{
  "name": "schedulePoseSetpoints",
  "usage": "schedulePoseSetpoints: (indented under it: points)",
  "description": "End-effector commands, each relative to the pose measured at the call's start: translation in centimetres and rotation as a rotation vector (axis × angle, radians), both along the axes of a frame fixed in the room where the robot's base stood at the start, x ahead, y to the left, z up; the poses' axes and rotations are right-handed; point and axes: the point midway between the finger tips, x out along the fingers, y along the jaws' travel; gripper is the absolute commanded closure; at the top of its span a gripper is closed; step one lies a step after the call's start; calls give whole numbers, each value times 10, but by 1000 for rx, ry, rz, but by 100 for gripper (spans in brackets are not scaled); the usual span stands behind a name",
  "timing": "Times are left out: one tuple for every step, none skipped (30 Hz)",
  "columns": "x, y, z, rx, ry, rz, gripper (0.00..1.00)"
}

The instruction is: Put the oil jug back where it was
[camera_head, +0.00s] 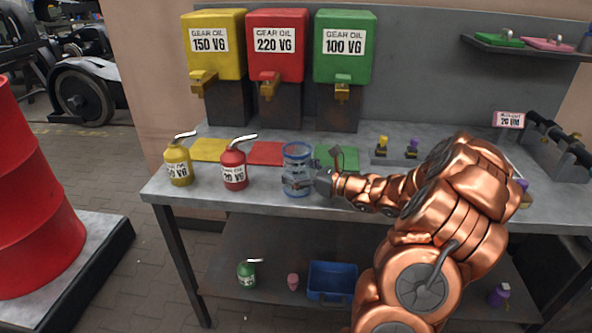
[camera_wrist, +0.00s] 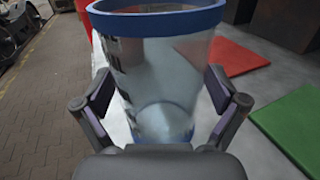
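A clear jug (camera_head: 296,179) with a blue rim stands near the front edge of the bench, just left of my gripper (camera_head: 318,183). In the wrist view the clear jug (camera_wrist: 165,75) is between my two fingers (camera_wrist: 158,92). The pads lie at its sides, but I cannot tell whether both press on it. A yellow oil jug (camera_head: 179,168) and a red oil jug (camera_head: 234,172) with pale spouts stand to its left on the bench. A green oil jug (camera_head: 246,275) with a spout stands on the lower shelf.
Yellow (camera_head: 209,150), red (camera_head: 267,154) and green (camera_head: 338,158) mats lie before the yellow, red and green gear oil tanks (camera_head: 344,50). A blue bin (camera_head: 332,281) and a pink cup (camera_head: 293,282) are on the lower shelf. A red drum (camera_head: 35,190) stands left.

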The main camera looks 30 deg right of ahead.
Motion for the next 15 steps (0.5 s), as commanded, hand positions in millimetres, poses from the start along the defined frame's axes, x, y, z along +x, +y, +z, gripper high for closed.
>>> schedulePoseSetpoints:
  points:
    - [0, 0, 0, 0, 0, 0, 0]
    - [0, 0, 0, 0, 0, 0, 0]
    - [0, 0, 0, 0, 0, 0, 0]
    - [0, 0, 0, 0, 0, 0, 0]
    - [0, 0, 0, 0, 0, 0, 0]
    - [0, 0, 0, 0, 0, 0, 0]
    - [0, 0, 0, 0, 0, 0, 0]
    - [0, 0, 0, 0, 0, 0, 0]
    - [0, 0, 0, 0, 0, 0, 0]
    - [0, 0, 1, 0, 0, 0, 0]
    - [0, 0, 2, 0, 0, 0, 0]
    - [0, 0, 3, -1, 0, 0, 0]
    - [-1, -1, 4, 0, -1, -1, 0]
    - [-4, -3, 3, 0, -1, -3, 0]
    - [-7, -5, 3, 1, -2, -4, 0]
